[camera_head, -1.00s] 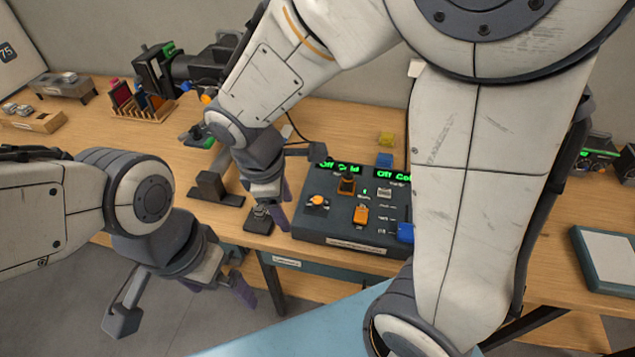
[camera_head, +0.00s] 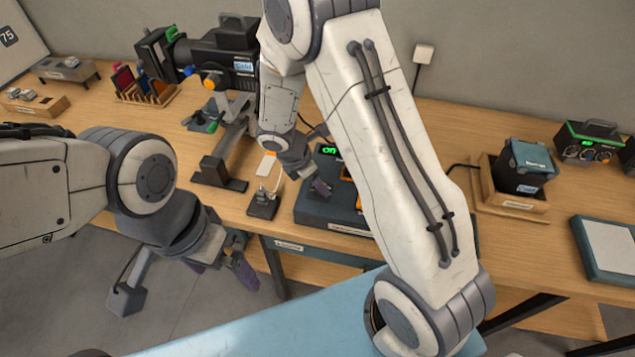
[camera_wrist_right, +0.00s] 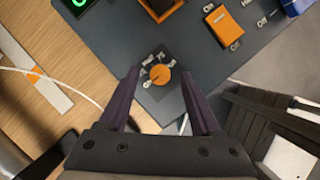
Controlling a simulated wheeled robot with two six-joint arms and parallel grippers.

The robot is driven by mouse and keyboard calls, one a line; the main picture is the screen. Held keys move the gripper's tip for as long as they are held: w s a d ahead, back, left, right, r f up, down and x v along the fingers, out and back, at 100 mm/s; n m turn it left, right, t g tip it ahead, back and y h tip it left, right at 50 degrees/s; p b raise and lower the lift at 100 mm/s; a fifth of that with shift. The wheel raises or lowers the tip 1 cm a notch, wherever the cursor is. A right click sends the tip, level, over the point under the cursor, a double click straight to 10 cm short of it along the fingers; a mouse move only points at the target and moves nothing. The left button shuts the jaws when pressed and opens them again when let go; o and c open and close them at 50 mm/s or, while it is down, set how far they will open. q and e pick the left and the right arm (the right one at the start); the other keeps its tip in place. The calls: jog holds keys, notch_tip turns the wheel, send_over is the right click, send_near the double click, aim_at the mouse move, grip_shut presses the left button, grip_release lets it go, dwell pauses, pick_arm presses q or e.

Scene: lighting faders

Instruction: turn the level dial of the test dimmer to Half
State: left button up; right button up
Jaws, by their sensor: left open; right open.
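An orange round dial (camera_wrist_right: 160,75) with small markings around it sits near the corner of a dark console (camera_wrist_right: 100,50). In the right wrist view it lies between the tips of my open right gripper (camera_wrist_right: 159,72). Whether the fingers touch it, and where it points, I cannot tell. In the head view the right gripper (camera_head: 312,182) reaches over the left part of the console (camera_head: 315,212), and the dial cannot be made out there. My right arm covers much of the console. My left gripper (camera_head: 222,266) is open and empty in front of the table.
An orange switch (camera_wrist_right: 228,25) is beside the dial. A small dark box (camera_head: 263,205) with a white cable stands left of the console. A lamp (camera_head: 235,55) on a stand is behind.

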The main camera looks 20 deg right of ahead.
jog(key=shift+d+f, duration=0.2)
jog(key=shift+f, duration=0.3)
grip_shut()
jog(key=shift+w, duration=0.1)
